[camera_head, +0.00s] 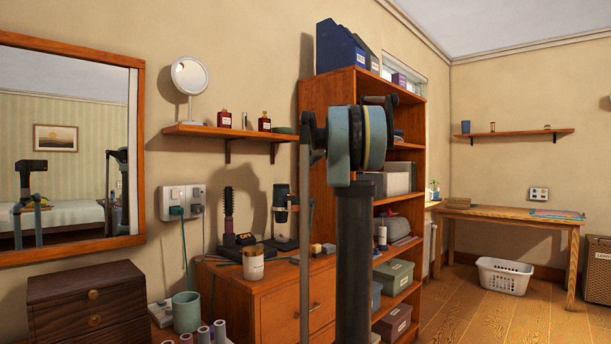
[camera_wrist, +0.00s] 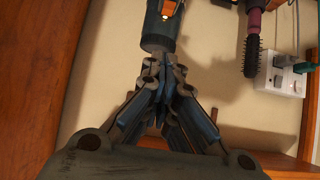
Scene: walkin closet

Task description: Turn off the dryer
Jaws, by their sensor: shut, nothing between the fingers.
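The dryer (camera_head: 281,203) is a dark teal cylinder standing upright in a dark holder on the wooden dresser, beside a round brush. In the wrist view the dryer (camera_wrist: 159,34) is at the top centre, cut off by the frame edge, with an orange patch on its side that may be its switch. My gripper (camera_wrist: 165,68) is shut and empty. Its fingertips overlap the near end of the dryer in the picture; I cannot tell whether they touch it. In the head view I cannot make out my gripper.
The dresser (camera_head: 262,300) also bears the brush (camera_head: 229,212) and a lidded jar (camera_head: 253,263). A wall socket (camera_head: 183,201) with a green cable is to the left. A small shelf (camera_head: 225,131) hangs above. A tall bookcase (camera_head: 340,88) stands to the right.

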